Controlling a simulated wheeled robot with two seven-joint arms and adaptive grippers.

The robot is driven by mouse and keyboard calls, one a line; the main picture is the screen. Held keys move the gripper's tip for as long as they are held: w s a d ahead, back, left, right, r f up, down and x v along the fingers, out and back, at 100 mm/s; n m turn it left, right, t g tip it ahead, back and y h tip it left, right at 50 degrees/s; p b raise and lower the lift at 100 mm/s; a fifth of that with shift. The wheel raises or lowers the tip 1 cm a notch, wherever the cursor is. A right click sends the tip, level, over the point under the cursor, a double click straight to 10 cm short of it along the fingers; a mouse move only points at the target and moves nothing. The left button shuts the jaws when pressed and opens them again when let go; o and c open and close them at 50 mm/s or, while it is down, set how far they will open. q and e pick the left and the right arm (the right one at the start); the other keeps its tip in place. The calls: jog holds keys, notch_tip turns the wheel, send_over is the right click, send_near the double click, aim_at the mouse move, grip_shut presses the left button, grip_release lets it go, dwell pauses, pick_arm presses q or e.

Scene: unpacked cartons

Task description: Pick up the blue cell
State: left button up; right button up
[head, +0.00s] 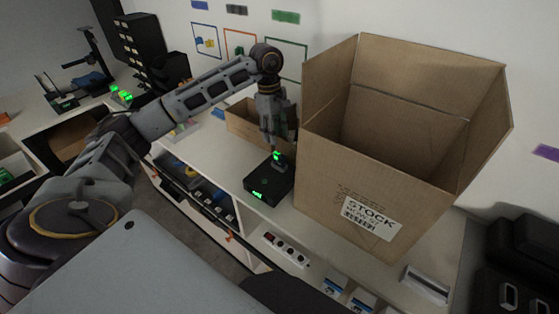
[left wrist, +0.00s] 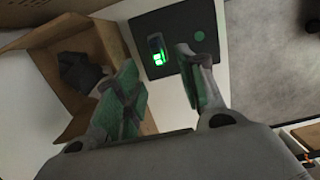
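My left gripper (head: 277,148) points down over a black charger block (head: 268,184) on the white counter. In the left wrist view the gripper (left wrist: 157,58) is open, its two green-padded fingers apart. A small dark cell with a lit green display (left wrist: 157,50) stands on the charger (left wrist: 177,27) and shows between and just beyond the fingertips, with no clear contact. Its green light also shows in the head view (head: 277,156). I cannot make out any blue on it. A green round mark lies beside it on the charger. My right gripper is not in view.
A large open carton labelled STOCK (head: 375,205) stands close to the right of the gripper. A smaller open carton (head: 245,127) is just behind, with a dark grey item (left wrist: 82,72) inside. A power strip (head: 287,249) lies along the counter front. Dark drawers (head: 138,45) stand back left.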

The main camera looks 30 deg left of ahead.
aim_at(279, 154)
pick_arm(q)
jog(key=shift+d+f+p, duration=0.15)
jog(key=shift+d+f, duration=0.05)
jog(key=shift+f, duration=1.15)
jog(key=shift+d+f+p, duration=0.15)
jog(key=shift+f, duration=1.15)
jog(key=shift+f, duration=0.1)
jog(key=shift+w+d+f+p, duration=0.15)
jog(key=shift+f+p, duration=0.35)
jog(key=shift+f, duration=0.35)
jog(key=shift+d+f+p, duration=0.1)
jog(key=shift+f+p, duration=0.3)
jog(key=shift+f, duration=1.25)
jog(key=shift+w, duration=0.1)
grip_shut()
